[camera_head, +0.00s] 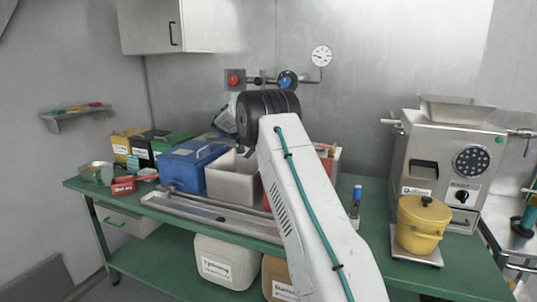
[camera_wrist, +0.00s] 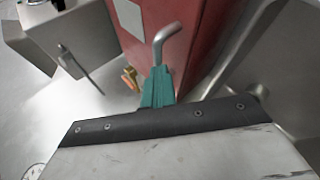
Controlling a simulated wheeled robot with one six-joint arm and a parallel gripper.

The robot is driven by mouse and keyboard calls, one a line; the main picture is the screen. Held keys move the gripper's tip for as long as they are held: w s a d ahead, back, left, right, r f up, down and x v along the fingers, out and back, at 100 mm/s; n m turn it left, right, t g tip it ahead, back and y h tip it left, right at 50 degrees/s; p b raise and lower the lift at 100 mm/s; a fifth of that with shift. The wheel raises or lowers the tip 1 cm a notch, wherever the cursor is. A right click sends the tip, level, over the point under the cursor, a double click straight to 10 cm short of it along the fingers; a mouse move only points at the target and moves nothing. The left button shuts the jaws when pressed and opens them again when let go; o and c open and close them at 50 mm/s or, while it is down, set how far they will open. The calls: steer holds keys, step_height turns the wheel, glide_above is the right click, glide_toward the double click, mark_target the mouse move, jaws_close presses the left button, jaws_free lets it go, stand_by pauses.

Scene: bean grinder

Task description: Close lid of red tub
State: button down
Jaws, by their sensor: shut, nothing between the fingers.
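The red tub (camera_head: 327,161) stands on the green bench in the head view, mostly hidden behind my arm. In the wrist view, a red panel (camera_wrist: 187,35) with a bent metal handle (camera_wrist: 168,42) fills the upper middle. I cannot tell for sure whether this panel is the tub's lid or its wall. My gripper (camera_wrist: 158,88) shows its teal fingers together and empty, close to the handle's end. I cannot tell whether they touch it. In the head view my gripper is hidden behind my arm.
A white tub (camera_head: 232,180) and a blue tub (camera_head: 190,165) stand left of my arm. A grinder (camera_head: 452,160) and a yellow pot (camera_head: 421,225) stand on the right. Pipes with a gauge (camera_head: 321,56) run along the wall behind.

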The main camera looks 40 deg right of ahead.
steer(key=shift+s+f, duration=0.1)
steer(key=shift+f, duration=0.15)
steer(key=w+a+r, duration=0.1)
steer(key=w+a, duration=0.6)
steer(key=a, duration=0.3)
steer(key=shift+w+a, duration=0.3)
steer(key=shift+r, duration=0.1)
